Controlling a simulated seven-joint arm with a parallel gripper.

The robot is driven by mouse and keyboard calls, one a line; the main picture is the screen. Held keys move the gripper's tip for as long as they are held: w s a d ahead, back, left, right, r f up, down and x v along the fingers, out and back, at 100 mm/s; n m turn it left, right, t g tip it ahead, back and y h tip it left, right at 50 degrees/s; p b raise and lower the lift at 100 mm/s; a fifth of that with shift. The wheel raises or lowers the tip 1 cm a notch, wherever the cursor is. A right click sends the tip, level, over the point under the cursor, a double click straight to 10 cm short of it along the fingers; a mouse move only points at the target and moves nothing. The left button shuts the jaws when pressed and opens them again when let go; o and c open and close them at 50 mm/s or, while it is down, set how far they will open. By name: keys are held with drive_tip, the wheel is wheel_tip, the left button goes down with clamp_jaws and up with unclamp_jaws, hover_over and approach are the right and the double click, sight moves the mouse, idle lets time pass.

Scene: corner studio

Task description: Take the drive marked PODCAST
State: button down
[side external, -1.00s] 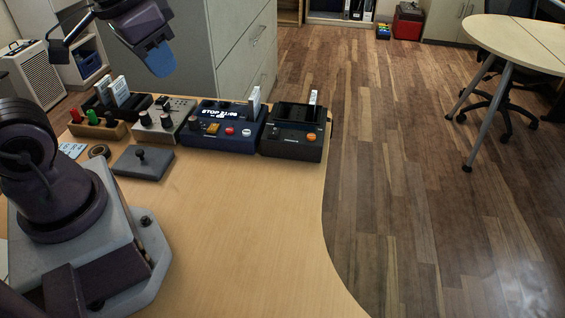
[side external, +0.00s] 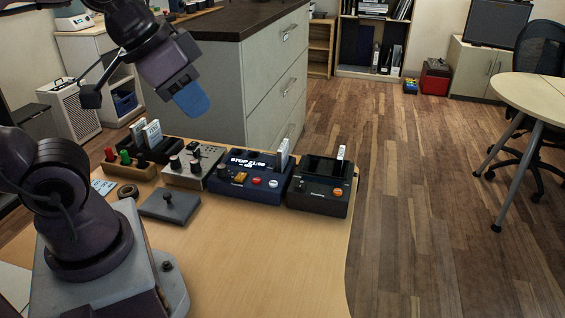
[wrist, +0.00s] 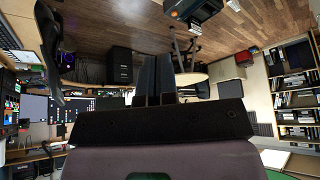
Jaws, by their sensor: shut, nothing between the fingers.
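Two (side external: 151,136) stand in a dark holder (side external: 168,155) at the left. One or two (side external: 283,153) stick up from the blue recorder (side external: 238,188) in the middle. Another (side external: 341,152) stands at the back of the black device (side external: 318,192) at the right. Their markings are too small to read, so I cannot tell which is PODCAST. My gripper (side external: 192,102) has blue fingertips, is shut and empty, and hangs in the air above and behind the row of devices. The wrist view shows its closed dark fingers (wrist: 155,80) aimed across the room.
A wooden block with coloured knobs (side external: 128,169), a grey mixer (side external: 192,172), a tape roll (side external: 126,192) and a grey pad with a knob (side external: 170,206) share the table. The front table area (side external: 260,260) is clear. A grey drawer cabinet (side external: 235,90) stands close behind.

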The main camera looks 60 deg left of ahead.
drive_tip(key=c, duration=1.8)
unclamp_jaws()
drive_tip(key=shift+c, duration=0.2)
drive_tip(key=o, duration=0.8)
drive_tip(key=n+g+y, duration=0.2)
drive_tip(key=n+y, duration=0.1)
drive_tip(key=n, duration=0.6)
approach(283, 145)
drive_tip(key=x, duration=0.7)
drive_tip(key=shift+s+a, duration=0.15)
drive_tip(key=shift+x, duration=2.75)
